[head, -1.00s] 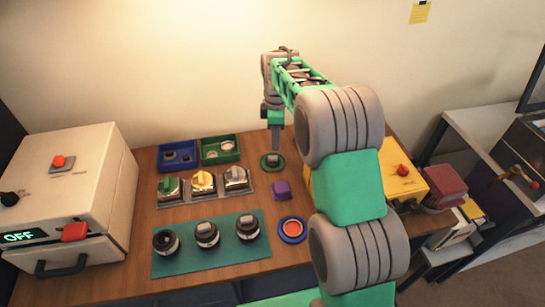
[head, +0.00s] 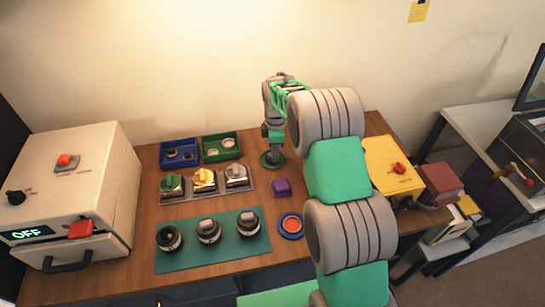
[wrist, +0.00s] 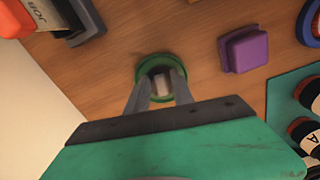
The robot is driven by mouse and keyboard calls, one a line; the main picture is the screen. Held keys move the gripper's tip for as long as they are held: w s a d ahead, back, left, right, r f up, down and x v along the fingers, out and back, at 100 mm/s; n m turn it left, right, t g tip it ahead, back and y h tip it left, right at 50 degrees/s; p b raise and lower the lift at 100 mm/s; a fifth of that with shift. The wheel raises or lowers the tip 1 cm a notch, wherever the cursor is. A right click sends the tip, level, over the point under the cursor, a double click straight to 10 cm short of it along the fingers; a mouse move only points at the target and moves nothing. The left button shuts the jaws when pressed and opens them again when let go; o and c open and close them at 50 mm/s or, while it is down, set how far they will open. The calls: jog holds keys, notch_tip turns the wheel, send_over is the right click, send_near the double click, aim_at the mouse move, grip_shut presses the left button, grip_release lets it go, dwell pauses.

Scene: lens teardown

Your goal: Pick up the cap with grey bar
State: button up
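A round green-rimmed piece (head: 264,160) lies on the wooden table behind the purple block. In the wrist view, a short grey bar (wrist: 161,86) shows inside its green rim (wrist: 158,59). My gripper (head: 274,156) points down over this piece and hides much of it in the head view. In the wrist view, the fingers of my gripper (wrist: 160,84) stand apart, one on each side of the grey bar. Whether they touch it I cannot tell. Another cap with a pale grey bar (head: 237,175) sits at the right end of a grey tray.
The grey tray (head: 207,194) also holds caps with green and yellow bars. A purple block (head: 282,187) is close in front of my gripper. Blue (head: 180,143) and green (head: 203,158) bins stand behind the tray. Several lenses stand on a teal mat (head: 190,257).

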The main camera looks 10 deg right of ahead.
grip_shut()
jog(key=shift+r, duration=0.2)
dwell(0.3)
